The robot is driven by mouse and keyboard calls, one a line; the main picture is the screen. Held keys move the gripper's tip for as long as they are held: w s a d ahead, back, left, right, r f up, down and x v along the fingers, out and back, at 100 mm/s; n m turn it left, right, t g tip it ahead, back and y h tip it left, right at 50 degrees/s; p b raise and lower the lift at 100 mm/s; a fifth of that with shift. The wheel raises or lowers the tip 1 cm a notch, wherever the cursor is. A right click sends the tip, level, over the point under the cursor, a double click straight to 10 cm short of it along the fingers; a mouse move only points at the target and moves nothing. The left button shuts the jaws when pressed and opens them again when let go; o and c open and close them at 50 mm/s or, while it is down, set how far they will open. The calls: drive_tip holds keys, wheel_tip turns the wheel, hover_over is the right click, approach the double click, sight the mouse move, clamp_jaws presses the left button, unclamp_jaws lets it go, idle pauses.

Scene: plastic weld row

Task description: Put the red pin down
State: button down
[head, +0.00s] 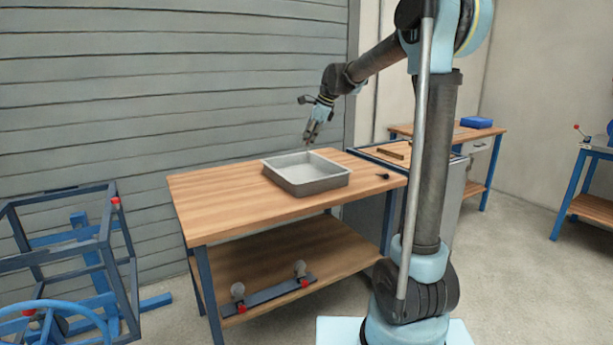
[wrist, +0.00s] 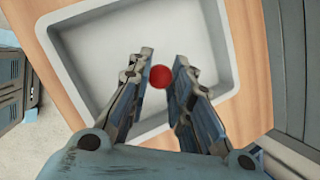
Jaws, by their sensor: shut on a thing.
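The red pin shows in the wrist view as a round red end (wrist: 160,76) between my fingertips. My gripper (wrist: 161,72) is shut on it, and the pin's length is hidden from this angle. In the head view my gripper (head: 308,143) is above the back part of a grey metal tray (head: 318,186) on the wooden workbench (head: 225,198). The pin is too small to make out clearly there. In the wrist view the tray (wrist: 205,35) lies beneath the fingers, and its visible floor is bare.
A small black item (head: 382,177) lies on the bench right of the tray. The bench top left of the tray is clear. A rail with two round grey parts (head: 270,291) sits on the lower shelf. A blue frame (head: 110,235) stands at left.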

drive_tip(key=shift+w+d+f, duration=0.1)
drive_tip(key=shift+f, duration=2.4)
drive_tip(key=shift+w+d+f, duration=0.1)
drive_tip(key=shift+f, duration=2.35)
drive_tip(key=c, duration=1.4)
unclamp_jaws()
drive_tip(key=shift+c, duration=0.2)
drive_tip(key=v, duration=1.2)
drive_tip(key=s+d+f+n+h, duration=0.1)
drive_tip(key=s+d+f+n, duration=0.2)
drive_tip(key=s, duration=0.4)
drive_tip(key=s+d+f+n, duration=0.2)
drive_tip(key=s+d+n, duration=0.1)
drive_tip(key=s+d, duration=0.3)
drive_tip(key=s+d+f+n+h, duration=0.1)
drive_tip(key=s+d+f+n, duration=0.1)
drive_tip(key=s, duration=0.5)
drive_tip(key=s+d+f+n+h, duration=0.1)
drive_tip(key=s+d+f+n, duration=0.3)
drive_tip(key=s+f, duration=0.4)
drive_tip(key=s+d+f+n+h, duration=0.1)
drive_tip(key=s+d+f+n, duration=0.3)
drive_tip(key=s+f, duration=0.3)
drive_tip(key=s+n, duration=0.1)
drive_tip(key=s, duration=0.3)
drive_tip(key=shift+d+f+n+h, duration=0.3)
drive_tip(key=shift+f, duration=0.1)
